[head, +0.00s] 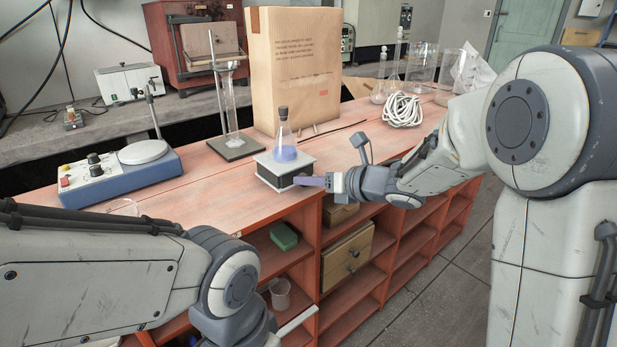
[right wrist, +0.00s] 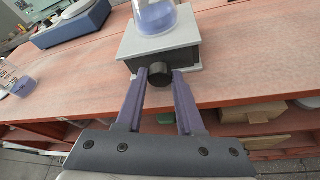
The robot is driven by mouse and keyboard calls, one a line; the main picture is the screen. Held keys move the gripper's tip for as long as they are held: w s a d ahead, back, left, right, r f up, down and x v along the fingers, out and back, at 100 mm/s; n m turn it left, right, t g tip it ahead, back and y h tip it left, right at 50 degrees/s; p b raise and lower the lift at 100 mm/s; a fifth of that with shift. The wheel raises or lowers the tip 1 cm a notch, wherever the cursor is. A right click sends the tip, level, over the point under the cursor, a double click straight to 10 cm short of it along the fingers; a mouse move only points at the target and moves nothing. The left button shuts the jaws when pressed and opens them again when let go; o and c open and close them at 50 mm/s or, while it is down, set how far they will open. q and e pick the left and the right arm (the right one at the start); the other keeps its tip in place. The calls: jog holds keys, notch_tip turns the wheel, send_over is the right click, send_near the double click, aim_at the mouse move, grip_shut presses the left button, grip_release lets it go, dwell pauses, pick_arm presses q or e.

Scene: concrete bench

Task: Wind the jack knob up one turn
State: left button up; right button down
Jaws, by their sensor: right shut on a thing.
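The lab jack (head: 287,168) is a small grey-topped box with dark sides, standing near the front edge of the red wooden bench. It also shows in the right wrist view (right wrist: 160,42). Its black knob (right wrist: 159,75) faces the front. My right gripper (head: 300,181) reaches in from the right, its purple fingers on both sides of the knob and shut on it. In the head view the knob is hidden by the fingers. A stoppered flask (head: 284,140) with violet liquid stands upright on the jack's top. My left arm is at lower left; its gripper is not in view.
A stirrer-like device (head: 120,176) stands left on the bench. A stand with a glass cylinder (head: 229,112), a large paper bag (head: 293,70) and coiled white cable (head: 402,110) are behind. Open shelves lie below the bench edge.

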dwell(0.3)
jog(key=c, duration=0.5)
grip_release()
pick_arm(q)
jog(key=shift+r, duration=0.1)
pick_arm(e)
jog(key=shift+s+r, duration=0.1)
